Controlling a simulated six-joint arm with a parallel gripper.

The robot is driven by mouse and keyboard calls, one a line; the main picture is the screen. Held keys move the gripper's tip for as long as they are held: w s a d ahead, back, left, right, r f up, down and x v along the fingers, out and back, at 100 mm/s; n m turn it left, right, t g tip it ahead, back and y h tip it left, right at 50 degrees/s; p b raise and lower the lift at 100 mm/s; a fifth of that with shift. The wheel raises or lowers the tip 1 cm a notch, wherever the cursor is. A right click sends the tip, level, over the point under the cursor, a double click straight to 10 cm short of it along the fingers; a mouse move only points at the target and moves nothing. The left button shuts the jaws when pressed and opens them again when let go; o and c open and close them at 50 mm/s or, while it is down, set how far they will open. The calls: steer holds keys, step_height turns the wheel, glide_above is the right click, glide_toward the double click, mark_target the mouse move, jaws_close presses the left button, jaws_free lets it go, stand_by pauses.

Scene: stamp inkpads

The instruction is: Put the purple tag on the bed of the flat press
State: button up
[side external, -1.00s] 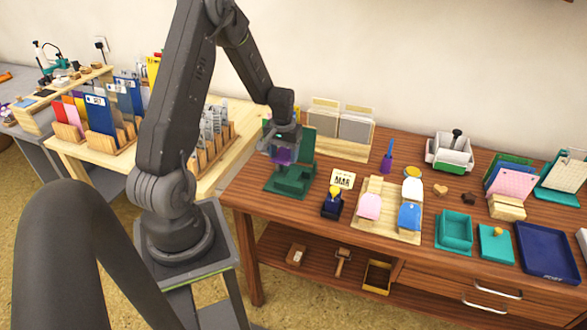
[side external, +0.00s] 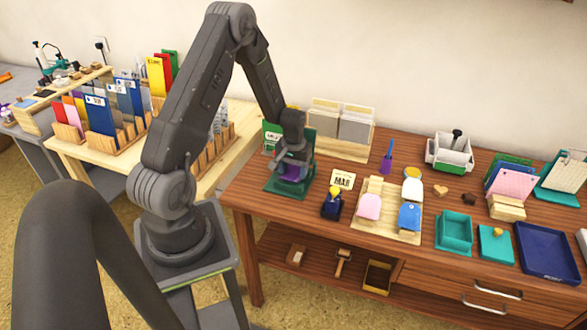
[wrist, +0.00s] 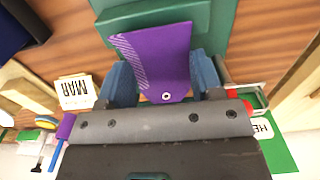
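The purple tag (wrist: 162,60), with a pale patterned edge and a small hole at its near end, is between the two blue fingers of my gripper (wrist: 163,82) in the wrist view. The fingers meet its two side edges, so my gripper looks shut on it. In the side view the tag (side external: 291,174) shows just below my gripper (side external: 290,166), low over the bed of the green flat press (side external: 283,190). I cannot tell whether the tag touches the bed. My gripper hides part of the press.
A date card (side external: 343,179) and a dark blue stamp with a yellow top (side external: 332,204) stand right of the press. A wooden board (side external: 376,225) holds pink and blue tags. Grey panels on a wooden rack (side external: 341,125) stand behind.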

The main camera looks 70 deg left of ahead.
mark_target(294, 174)
steer(key=o, duration=0.5)
step_height(294, 174, up, 12)
steer(key=s+d+r+m+t+y, duration=0.15)
steer(key=d+r+m, duration=0.25)
steer(key=d+r, duration=0.9)
steer(key=shift+s+d+r+m+t+h, duration=0.25)
steer(key=shift+s+d+r+m+t, duration=0.7)
steer(key=shift+s+d, duration=1.25)
steer(key=shift+s+d+r+m+t+h, duration=0.35)
steer(key=shift+s+d+r+m, duration=0.55)
steer(key=shift+s+d, duration=1.2)
steer(key=shift+s+d+r+m+t+h, duration=0.15)
steer(key=shift+s+d+r+m+t, duration=0.55)
steer(key=shift+s+d+r, duration=1.05)
steer(key=shift+s+d+f, duration=0.2)
steer(key=shift+d+f, duration=0.3)
steer(key=shift+d, duration=0.15)
